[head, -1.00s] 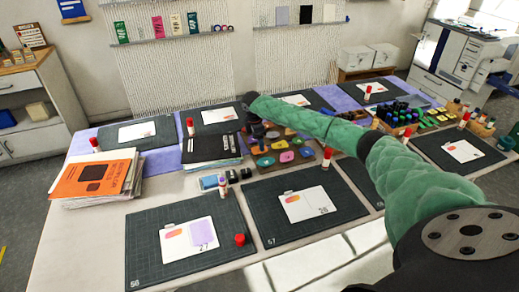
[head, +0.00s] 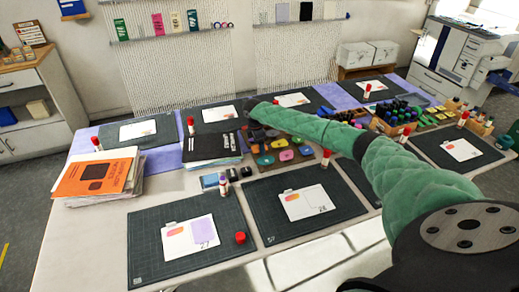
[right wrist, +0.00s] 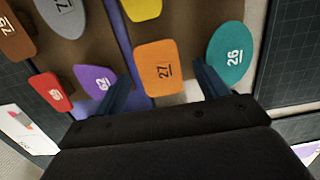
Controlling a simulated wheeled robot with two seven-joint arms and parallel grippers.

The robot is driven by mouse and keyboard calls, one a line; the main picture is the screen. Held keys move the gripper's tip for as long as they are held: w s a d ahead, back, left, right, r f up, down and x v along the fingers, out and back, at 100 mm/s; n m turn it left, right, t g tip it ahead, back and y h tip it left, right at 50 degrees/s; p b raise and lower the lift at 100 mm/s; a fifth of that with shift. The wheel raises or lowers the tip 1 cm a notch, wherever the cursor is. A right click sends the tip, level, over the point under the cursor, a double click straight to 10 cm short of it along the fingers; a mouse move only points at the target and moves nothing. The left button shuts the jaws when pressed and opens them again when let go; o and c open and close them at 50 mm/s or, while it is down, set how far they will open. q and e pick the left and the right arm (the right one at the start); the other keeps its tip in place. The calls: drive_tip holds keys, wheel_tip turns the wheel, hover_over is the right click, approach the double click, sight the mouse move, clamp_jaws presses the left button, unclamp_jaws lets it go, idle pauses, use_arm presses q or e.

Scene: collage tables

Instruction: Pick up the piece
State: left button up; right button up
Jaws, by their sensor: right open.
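In the right wrist view an orange piece marked 27 (right wrist: 159,68) lies on a brown board (right wrist: 187,25), between the two fingers of my right gripper (right wrist: 155,62). The gripper is open, and I see no finger clearly touching the piece. A teal oval piece marked 26 (right wrist: 230,53) lies just right of the right finger, and a purple piece marked 62 (right wrist: 97,84) lies left of the left finger. In the head view my right arm reaches across the table to the piece board, and its gripper is mostly hidden there. My left gripper is not in view.
Red (right wrist: 50,92), grey (right wrist: 63,17), yellow (right wrist: 143,8) and brown pieces lie close by. Dark cutting mats (head: 187,262) with cards surround the board. An orange-topped stack (head: 97,178), black folder (head: 212,146) and upright red-capped sticks stand on the table.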

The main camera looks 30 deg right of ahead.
drive_tip(key=shift+f, duration=0.1)
idle(0.3)
drive_tip(key=c, duration=0.8)
drive_tip(key=shift+o, duration=0.2)
